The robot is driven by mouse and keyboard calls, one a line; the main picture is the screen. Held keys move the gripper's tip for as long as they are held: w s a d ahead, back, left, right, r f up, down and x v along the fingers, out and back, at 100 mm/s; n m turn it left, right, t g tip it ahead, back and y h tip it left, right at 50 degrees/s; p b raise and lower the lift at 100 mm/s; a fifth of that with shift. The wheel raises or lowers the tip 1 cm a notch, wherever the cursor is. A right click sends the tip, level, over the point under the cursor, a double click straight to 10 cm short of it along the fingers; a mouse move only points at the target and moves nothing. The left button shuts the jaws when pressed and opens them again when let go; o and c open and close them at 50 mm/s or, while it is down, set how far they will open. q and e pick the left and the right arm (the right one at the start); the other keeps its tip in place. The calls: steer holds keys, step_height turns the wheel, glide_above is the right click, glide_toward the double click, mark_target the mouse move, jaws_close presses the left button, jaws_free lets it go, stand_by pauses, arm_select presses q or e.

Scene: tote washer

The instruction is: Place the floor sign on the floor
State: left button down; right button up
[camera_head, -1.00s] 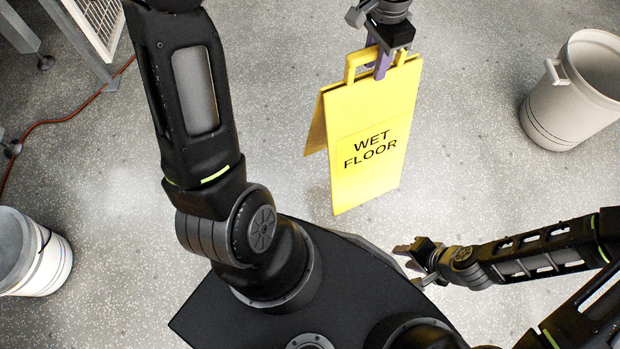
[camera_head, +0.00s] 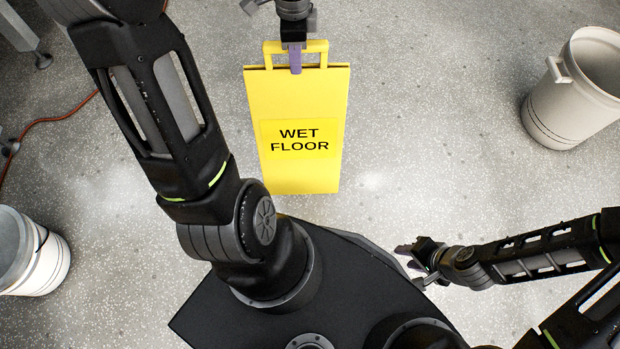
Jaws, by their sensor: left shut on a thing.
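The yellow floor sign (camera_head: 293,110) with "WET FLOOR" in black is at the top centre of the head view. It hangs upright with its printed face toward me. My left gripper (camera_head: 295,62) is shut on the sign's top handle, near its middle. Whether the sign's bottom edge touches the floor (camera_head: 430,130) cannot be told for sure. My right gripper (camera_head: 408,256) is low near the front edge of my base, well apart from the sign. Its fingers are small in the picture and their opening is unclear.
A white bucket (camera_head: 570,95) stands at the upper right and another white bucket (camera_head: 35,250) at the left edge. An orange cord (camera_head: 50,119) lies on the floor at the left. Speckled floor is clear around the sign, especially to its right.

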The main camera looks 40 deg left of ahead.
mark_target(297, 87)
arm_select(q)
steer(key=shift+f+b, duration=0.85)
steer(key=shift+f, duration=1.6)
steer(key=shift+f+b, duration=0.95)
steer(key=shift+f, duration=1.65)
steer(key=c, duration=1.2)
jaws_free()
steer(key=shift+f, duration=0.1)
step_height(297, 87, up, 12)
steer(key=p, duration=0.4)
steer(key=shift+r, duration=0.2)
